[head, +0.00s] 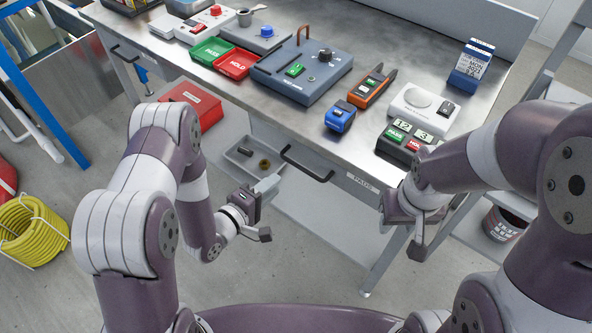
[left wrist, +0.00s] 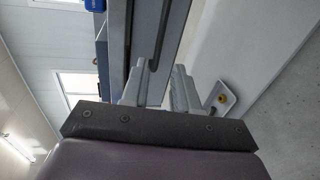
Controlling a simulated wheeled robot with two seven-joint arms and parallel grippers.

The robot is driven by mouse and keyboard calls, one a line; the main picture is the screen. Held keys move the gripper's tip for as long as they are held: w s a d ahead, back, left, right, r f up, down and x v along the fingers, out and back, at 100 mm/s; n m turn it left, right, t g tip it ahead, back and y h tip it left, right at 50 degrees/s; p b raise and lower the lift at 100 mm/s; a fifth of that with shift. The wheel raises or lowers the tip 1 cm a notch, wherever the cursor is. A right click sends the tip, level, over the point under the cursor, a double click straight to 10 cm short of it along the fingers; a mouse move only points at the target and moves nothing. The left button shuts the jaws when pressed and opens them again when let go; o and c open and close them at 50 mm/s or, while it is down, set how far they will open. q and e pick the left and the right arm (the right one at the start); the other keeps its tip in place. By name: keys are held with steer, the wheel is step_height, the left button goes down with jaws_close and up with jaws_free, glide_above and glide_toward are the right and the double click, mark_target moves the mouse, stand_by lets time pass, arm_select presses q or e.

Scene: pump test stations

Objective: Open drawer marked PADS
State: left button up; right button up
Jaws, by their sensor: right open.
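The drawer front with the PADS label (head: 361,183) is under the front edge of the bench and looks shut. Its dark bar handle (head: 307,164) is left of the label. My left gripper (head: 268,209) is below and left of the handle, apart from it in the head view. In the left wrist view, its two grey fingers (left wrist: 157,90) are spread, with nothing between them, and a dark handle (left wrist: 153,70) shows beyond the gap. My right gripper (head: 418,222) is open and empty, in front of the bench, right of the label.
A red box (head: 192,103) is farther left. Another handle (head: 125,54) is on the bench's left. Test devices crowd the bench top (head: 283,122).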

mark_target(297, 164)
arm_select(q)
steer(key=b+x, duration=0.1)
steer(key=x, duration=0.9)
steer(key=shift+w+d, duration=0.25)
steer(key=shift+d, duration=0.05)
jaws_close()
